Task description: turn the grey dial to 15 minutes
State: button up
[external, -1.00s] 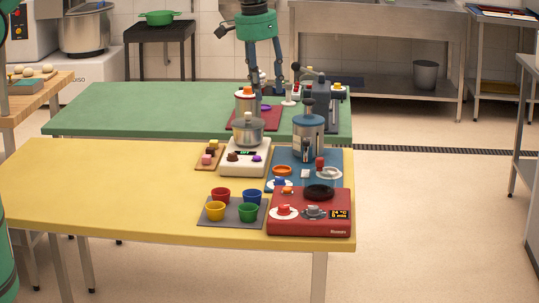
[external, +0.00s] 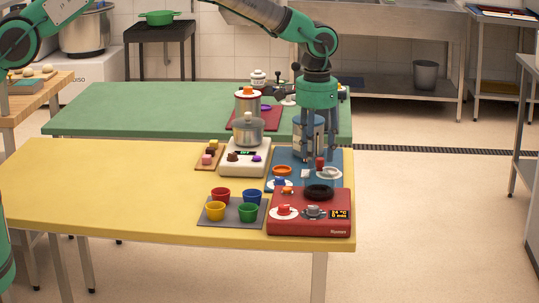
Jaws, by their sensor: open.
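The grey dial (external: 313,212) is on the front top of the red appliance (external: 290,229), at the yellow table's right front. It sits between a red knob on a white disc (external: 284,211) and a small lit display (external: 340,214). The display seems to read 14 °C and 0 min, but the text is tiny. My gripper (external: 320,156) is open with its fingers pointing down. In the picture it is above and behind the red appliance, overlapping the steel and blue machine. It is apart from the grey dial, and I see nothing in its fingers.
A black ring (external: 319,191) lies on the red appliance behind the dial. The steel and blue machine (external: 302,140) stands behind. To the left are a white scale-like appliance (external: 236,166) with a pot and a grey mat (external: 233,224) with several coloured cups. The yellow table's left is clear.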

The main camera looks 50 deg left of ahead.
aim_at(313, 207)
jog(key=shift+f, duration=0.1)
dwell(0.3)
notch_tip(313, 207, down, 14)
jog(key=shift+r, duration=0.25)
dwell(0.5)
grip_shut()
